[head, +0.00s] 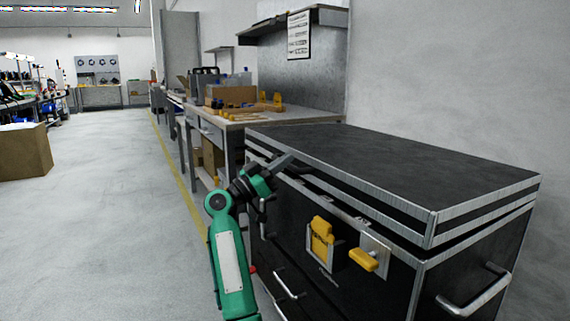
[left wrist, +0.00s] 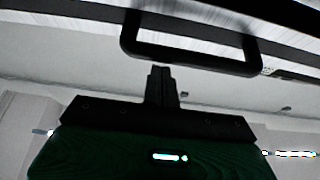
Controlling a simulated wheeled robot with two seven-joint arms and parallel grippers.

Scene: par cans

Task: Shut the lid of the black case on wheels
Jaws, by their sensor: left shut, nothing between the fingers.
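The black case (head: 375,296) stands at the right in the head view, with silver edges. Its flat black lid (head: 400,165) lies over the top. A dark gap shows between the lid's silver rim and the body, so the lid looks slightly raised; whether it touches anywhere is unclear. My left gripper (head: 268,174) is shut and empty beside the case's left front, just below the lid's edge. In the left wrist view its closed fingers (left wrist: 160,73) point at a dark loop handle (left wrist: 190,62), and contact is unclear. My right gripper is out of view.
Two yellow latches, the left one (head: 321,236) and the right one (head: 362,260), sit on the case front. A metal side handle (head: 474,303) juts out at the right. A workbench (head: 290,116) with boxes stands behind.

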